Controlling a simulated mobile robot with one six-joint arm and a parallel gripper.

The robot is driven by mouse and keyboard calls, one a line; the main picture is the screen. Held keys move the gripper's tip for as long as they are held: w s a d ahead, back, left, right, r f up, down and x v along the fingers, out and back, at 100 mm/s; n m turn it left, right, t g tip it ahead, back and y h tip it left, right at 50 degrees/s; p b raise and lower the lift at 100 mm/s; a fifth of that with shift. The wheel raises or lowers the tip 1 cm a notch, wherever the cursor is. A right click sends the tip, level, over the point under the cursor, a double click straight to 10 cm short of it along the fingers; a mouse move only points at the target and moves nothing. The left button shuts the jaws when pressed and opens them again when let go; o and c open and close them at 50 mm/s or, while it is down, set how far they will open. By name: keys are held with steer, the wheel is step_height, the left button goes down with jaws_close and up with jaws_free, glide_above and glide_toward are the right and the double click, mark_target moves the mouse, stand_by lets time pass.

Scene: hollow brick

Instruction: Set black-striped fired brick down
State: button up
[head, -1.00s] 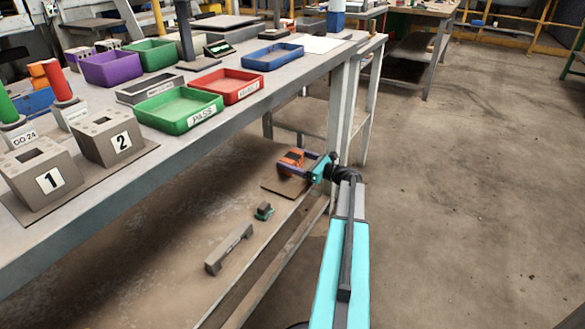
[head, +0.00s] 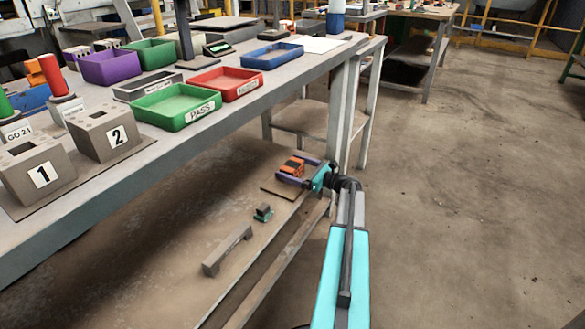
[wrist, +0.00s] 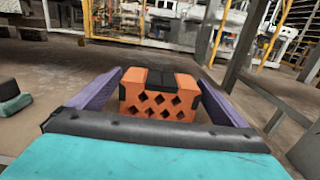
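The black-striped fired brick (head: 292,166) is orange with black bands and rests on a brown square board (head: 283,193) on the bench's lower shelf. In the wrist view the brick (wrist: 159,101) shows a face with several diamond-shaped holes and black on its top and sides. My gripper (head: 302,169) has purple fingers standing apart on either side of the brick. In the wrist view my gripper (wrist: 160,85) is open around the brick, with gaps beside it. The brick's underside is hidden.
A grey bar (head: 228,250) and a small dark-and-teal block (head: 263,212) lie nearer on the shelf. The bench top (head: 160,148) with its trays is above, and a bench leg (head: 340,110) stands close behind the gripper. Floor to the right is clear.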

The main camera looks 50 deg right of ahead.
steer(key=shift+r, duration=0.15)
steer(key=shift+s+d, duration=0.1)
steer(key=shift+s, duration=0.15)
steer(key=p+v, duration=0.4)
steer(key=v, duration=0.7)
steer(key=shift+s, duration=0.25)
steer(key=shift+s, duration=0.1)
stand_by(0.4)
